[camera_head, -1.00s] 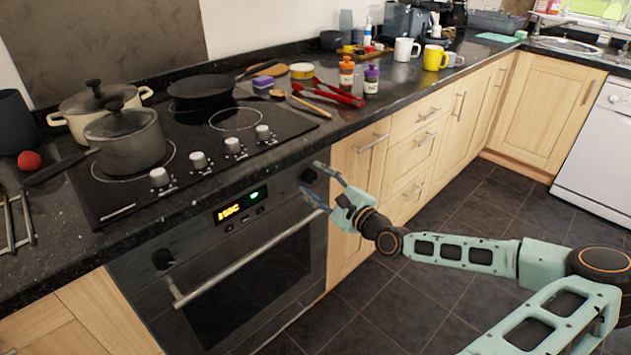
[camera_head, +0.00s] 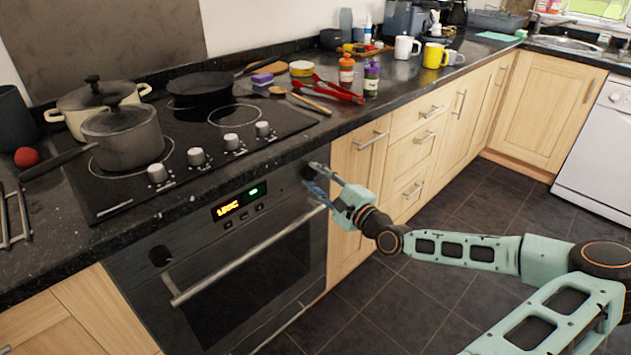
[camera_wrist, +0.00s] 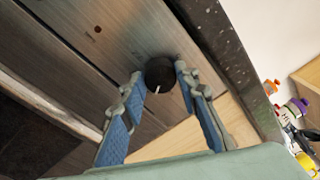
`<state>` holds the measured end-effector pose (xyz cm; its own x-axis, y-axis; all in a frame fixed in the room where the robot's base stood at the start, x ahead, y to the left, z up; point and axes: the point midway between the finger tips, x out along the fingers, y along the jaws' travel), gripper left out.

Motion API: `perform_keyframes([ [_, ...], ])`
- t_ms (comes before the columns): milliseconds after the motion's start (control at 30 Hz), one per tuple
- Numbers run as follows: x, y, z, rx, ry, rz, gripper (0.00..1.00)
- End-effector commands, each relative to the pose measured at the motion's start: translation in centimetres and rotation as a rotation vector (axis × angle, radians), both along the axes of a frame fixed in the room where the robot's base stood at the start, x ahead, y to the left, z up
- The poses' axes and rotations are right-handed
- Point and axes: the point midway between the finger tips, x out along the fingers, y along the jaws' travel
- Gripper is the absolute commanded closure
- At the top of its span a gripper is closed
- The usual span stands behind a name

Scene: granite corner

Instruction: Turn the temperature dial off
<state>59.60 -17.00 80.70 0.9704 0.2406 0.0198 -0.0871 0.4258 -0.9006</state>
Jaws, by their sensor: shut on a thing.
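The oven front (camera_head: 200,245) has two black dials. The right dial (camera_head: 309,173) is at the end of my gripper (camera_head: 314,178), partly hidden by it. In the wrist view this dial (camera_wrist: 160,73) is round and black with a white pointer mark. The fingers of my gripper (camera_wrist: 157,84) stand on either side of it and are shut on it. The left dial (camera_head: 160,256) stands apart, left of the lit display (camera_head: 227,209). I cannot tell from the picture which dial is labelled for temperature.
The oven handle (camera_head: 245,257) runs across the door below the panel. The dark worktop (camera_head: 290,145) overhangs above it. A grey saucepan (camera_head: 122,140) stands on the hob. Wooden drawers (camera_head: 405,160) lie to the right. The tiled floor in front is clear.

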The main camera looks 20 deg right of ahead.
Motion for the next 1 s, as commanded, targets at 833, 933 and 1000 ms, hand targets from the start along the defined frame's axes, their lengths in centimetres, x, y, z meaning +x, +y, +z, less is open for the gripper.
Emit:
perform_keyframes([
  [833,0.06,-0.05,-0.28,-0.751,-0.271,0.003,0.95],
  [933,0.09,-0.05,-0.25,-0.842,-0.304,0.004,0.95],
  [1000,0.10,-0.09,-0.22,-0.904,-0.327,0.003,0.95],
])
